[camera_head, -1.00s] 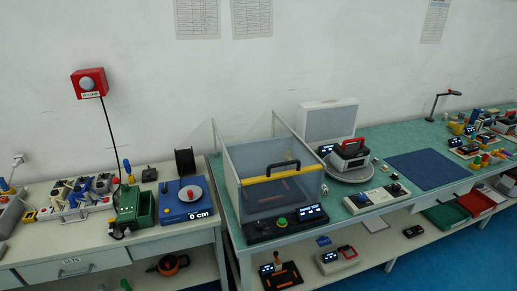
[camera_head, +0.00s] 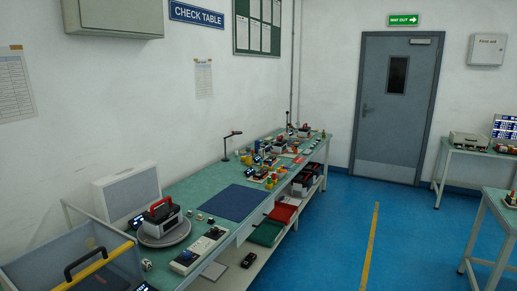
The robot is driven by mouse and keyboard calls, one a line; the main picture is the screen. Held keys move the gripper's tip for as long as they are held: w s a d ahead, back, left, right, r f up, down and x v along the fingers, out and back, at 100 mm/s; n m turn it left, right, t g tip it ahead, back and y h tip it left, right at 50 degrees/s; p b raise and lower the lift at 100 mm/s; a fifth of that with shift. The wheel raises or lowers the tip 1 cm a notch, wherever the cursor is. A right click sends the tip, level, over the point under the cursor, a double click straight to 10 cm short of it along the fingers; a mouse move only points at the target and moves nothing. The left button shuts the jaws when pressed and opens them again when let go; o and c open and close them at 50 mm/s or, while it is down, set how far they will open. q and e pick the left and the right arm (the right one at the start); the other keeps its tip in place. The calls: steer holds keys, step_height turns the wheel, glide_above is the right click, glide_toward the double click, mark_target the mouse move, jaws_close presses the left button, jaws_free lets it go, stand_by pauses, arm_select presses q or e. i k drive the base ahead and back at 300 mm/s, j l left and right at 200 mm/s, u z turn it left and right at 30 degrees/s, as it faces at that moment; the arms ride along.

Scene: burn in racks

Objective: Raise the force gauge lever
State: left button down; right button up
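I cannot make out a force gauge or its lever for certain; the devices along the long green-topped bench (camera_head: 190,190) are small in this view. A dark device with a red handle (camera_head: 160,211) stands on a round grey plate (camera_head: 164,236) at the near part of the bench. A pale control box (camera_head: 200,249) lies beside it. Several small devices crowd the far part of the bench, too small to tell apart. Neither of my grippers is in view.
A clear-walled box with a yellow bar (camera_head: 98,266) is at the lower left. A blue mat (camera_head: 235,203) lies bare on the bench. Red (camera_head: 283,211) and green (camera_head: 267,232) trays sit below. Blue floor (camera_head: 335,240) is open right of the bench, with tables at the far right.

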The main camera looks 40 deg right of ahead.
mark_target(280, 140)
steer(key=i+l, duration=0.1)
steer(key=l, duration=0.3)
steer(key=i+l+z, duration=0.15)
steer(key=l, duration=0.25)
steer(key=i+l, duration=0.15)
steer(key=l, duration=0.25)
steer(key=i+l+z, duration=0.15)
steer(key=l, duration=0.25)
steer(key=i+l, duration=0.15)
steer(key=l, duration=0.25)
